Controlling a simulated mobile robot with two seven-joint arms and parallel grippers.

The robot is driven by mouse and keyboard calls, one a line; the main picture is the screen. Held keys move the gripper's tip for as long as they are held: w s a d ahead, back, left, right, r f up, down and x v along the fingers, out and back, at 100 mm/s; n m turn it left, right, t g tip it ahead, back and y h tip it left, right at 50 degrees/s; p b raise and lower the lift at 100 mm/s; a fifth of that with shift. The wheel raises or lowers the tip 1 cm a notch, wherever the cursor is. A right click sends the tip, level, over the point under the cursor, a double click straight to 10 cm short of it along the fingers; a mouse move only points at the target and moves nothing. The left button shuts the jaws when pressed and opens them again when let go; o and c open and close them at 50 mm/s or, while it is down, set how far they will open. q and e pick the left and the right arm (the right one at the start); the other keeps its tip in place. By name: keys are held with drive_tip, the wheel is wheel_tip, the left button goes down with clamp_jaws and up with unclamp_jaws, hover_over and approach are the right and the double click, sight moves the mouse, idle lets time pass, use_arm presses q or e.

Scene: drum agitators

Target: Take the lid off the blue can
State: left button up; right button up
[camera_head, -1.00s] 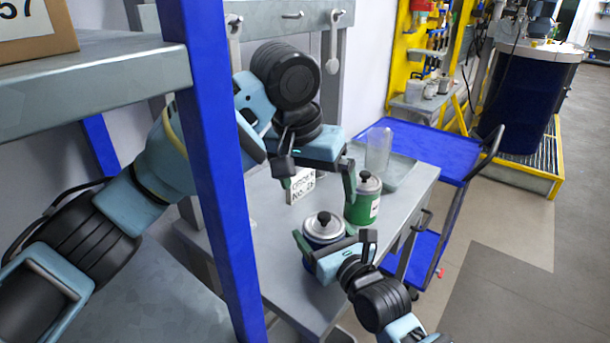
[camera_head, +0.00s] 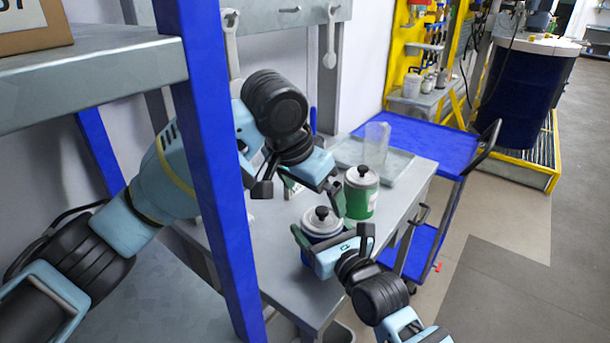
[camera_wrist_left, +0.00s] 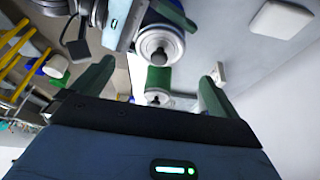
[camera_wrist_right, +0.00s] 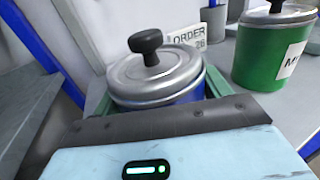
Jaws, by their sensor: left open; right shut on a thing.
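The blue can (camera_head: 310,256) stands on the grey bench, its silver lid (camera_head: 322,221) with a black knob seated on top. The lid is clear in the right wrist view (camera_wrist_right: 155,77). My right gripper (camera_head: 321,238) is shut on the blue can's body below the lid, a finger on each side. My left gripper (camera_head: 316,195) is open and empty, above and behind the blue can, apart from the lid. In the left wrist view the blue can's lid (camera_wrist_left: 160,46) shows beyond the spread fingers.
A green can (camera_head: 361,198) with a silver lid stands just behind and right of the blue can. An order card (camera_wrist_right: 188,36) stands behind. A clear container (camera_head: 376,147) sits on a tray at the back. A blue post (camera_head: 215,150) stands before my left arm.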

sight(320, 210)
use_arm(q)
drive_tip(key=x, duration=0.6)
drive_tip(key=shift+d+f, duration=0.1)
drive_tip(key=shift+f, duration=0.15)
drive_tip(key=c, duration=1.2)
drive_tip(key=shift+o, duration=0.2)
drive_tip(key=shift+r, duration=0.2)
drive_tip(key=shift+r, duration=0.75)
drive_tip(key=shift+r, duration=0.25)
